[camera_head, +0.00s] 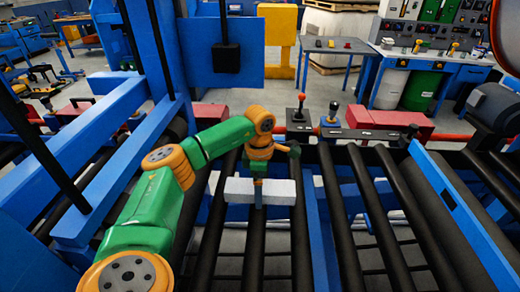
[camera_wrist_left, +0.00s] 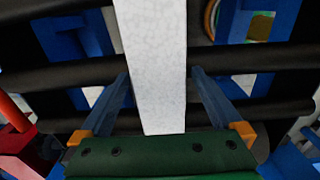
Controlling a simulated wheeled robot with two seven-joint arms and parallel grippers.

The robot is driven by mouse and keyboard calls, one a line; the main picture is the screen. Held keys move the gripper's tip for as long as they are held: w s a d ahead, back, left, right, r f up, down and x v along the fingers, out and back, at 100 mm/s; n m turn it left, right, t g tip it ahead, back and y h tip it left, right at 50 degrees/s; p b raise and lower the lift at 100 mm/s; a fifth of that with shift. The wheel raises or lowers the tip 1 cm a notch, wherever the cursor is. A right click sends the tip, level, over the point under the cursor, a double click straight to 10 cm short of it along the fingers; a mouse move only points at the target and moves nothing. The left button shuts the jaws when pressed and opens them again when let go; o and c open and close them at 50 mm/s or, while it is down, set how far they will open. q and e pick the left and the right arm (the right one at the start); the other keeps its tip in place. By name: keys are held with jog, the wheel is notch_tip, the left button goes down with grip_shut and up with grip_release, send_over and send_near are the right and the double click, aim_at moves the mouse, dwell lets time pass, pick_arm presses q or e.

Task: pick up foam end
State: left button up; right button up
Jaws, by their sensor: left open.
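The foam end is a pale white block (camera_head: 238,191) lying crosswise over the black rollers in the head view. My left gripper (camera_head: 258,190) is above it, pointing down, with a blue finger showing in front of the block's middle. In the left wrist view the foam end (camera_wrist_left: 155,45) runs from the top edge down between the two blue fingers of the left gripper (camera_wrist_left: 160,78). The fingers are spread, with a narrow gap showing on each side of the foam. My right gripper is not in view.
Black rollers (camera_head: 345,220) with gaps between them fill the foreground. A blue frame post (camera_head: 160,45) and beam stand on the left, close to my left arm. A sloping blue rail (camera_head: 462,215) is on the right.

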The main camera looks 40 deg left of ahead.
pick_arm(q)
jog(key=shift+w+f, duration=0.1)
jog(key=shift+w, duration=0.05)
jog(key=shift+c, duration=0.2)
jog(key=c, duration=1.1)
jog(key=shift+c, duration=0.8)
